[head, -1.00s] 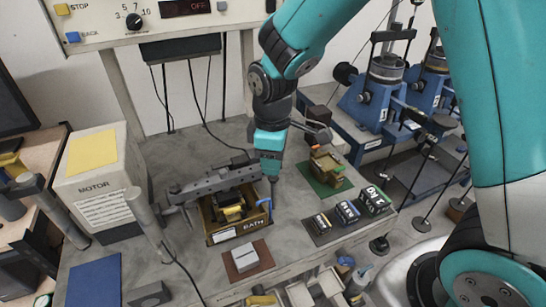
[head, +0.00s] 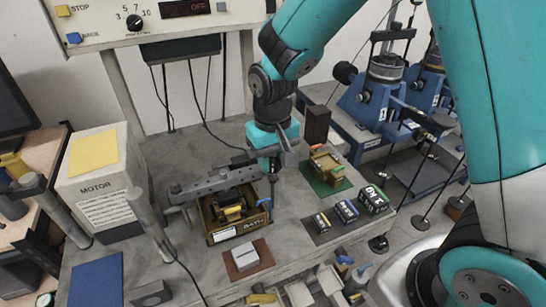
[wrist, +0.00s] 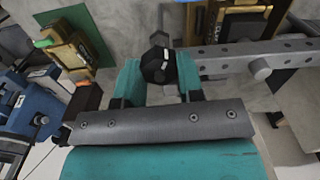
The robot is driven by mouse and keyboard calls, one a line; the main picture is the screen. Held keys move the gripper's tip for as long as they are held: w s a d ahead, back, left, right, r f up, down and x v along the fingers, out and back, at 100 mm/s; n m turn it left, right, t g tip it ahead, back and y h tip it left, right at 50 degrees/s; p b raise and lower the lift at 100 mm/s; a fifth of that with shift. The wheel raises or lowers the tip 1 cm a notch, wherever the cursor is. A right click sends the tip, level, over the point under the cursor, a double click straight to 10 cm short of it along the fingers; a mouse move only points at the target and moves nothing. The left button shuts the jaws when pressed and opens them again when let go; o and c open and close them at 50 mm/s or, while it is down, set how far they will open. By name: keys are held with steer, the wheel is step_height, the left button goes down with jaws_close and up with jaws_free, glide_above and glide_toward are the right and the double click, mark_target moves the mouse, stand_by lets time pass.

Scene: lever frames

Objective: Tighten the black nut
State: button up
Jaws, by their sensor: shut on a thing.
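The black nut (wrist: 157,65) is a dark faceted knob at the end of the grey perforated lever bar (wrist: 255,55) in the wrist view. My gripper (wrist: 158,74) is shut on it, with one teal finger on each side. In the head view my gripper (head: 273,166) points down at the right end of the lever bar (head: 215,183). I cannot tell how tight the nut is.
The lever lies over a brass-coloured box marked BATH (head: 236,228). A green mat (head: 325,186) with a brass block lies to the right. Labelled small boxes (head: 346,211) stand at the front right. The motor box (head: 100,180) stands at the left.

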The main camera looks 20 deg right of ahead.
steer(key=shift+r+m, duration=0.1)
steer(key=shift+m, duration=1.6)
steer(key=o, duration=0.9)
steer(key=shift+o, duration=0.2)
step_height(320, 180, up, 17)
steer(key=b, duration=0.2)
steer(key=shift+r, duration=0.2)
steer(key=s+a+f+n+y, duration=0.2)
steer(key=s+n, duration=0.3)
steer(key=s, duration=0.4)
steer(key=s+a+f+n+y, duration=0.2)
steer(key=s+f+n, duration=0.2)
steer(key=s, duration=0.6)
steer(key=shift+f+n+b, duration=0.15)
steer(key=shift+n+b, duration=0.25)
